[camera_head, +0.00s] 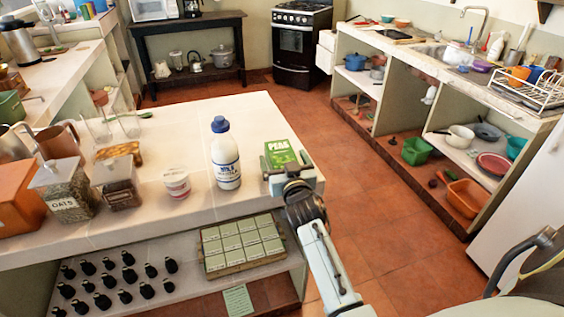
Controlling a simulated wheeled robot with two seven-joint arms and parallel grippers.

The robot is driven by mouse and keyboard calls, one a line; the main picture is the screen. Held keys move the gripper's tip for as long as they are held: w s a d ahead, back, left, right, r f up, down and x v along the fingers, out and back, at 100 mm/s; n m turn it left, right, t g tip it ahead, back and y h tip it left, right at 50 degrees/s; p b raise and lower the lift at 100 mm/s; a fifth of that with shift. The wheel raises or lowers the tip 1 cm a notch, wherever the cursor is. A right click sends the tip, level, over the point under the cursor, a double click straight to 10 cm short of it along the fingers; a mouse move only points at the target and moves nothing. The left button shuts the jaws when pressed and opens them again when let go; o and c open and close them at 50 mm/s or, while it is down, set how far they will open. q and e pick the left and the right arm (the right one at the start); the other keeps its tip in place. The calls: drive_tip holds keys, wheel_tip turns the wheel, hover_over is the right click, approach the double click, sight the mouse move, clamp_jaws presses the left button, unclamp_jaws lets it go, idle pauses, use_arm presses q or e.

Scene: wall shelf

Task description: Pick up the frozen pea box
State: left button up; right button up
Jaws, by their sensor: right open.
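The right gripper is open. My left gripper is not in view.
A white milk bottle (225,165) with a blue cap stands left of the box, with a small white cup (177,183) further left. Jars (62,190) and mugs crowd the counter's left end. Below, a shelf holds a tray (240,265) and several black items. Red floor is clear rightward.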

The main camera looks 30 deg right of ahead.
drive_tip(key=c, duration=1.3)
drive_tip(key=shift+o, duration=0.2)
drive_tip(key=shift+r, duration=0.15)
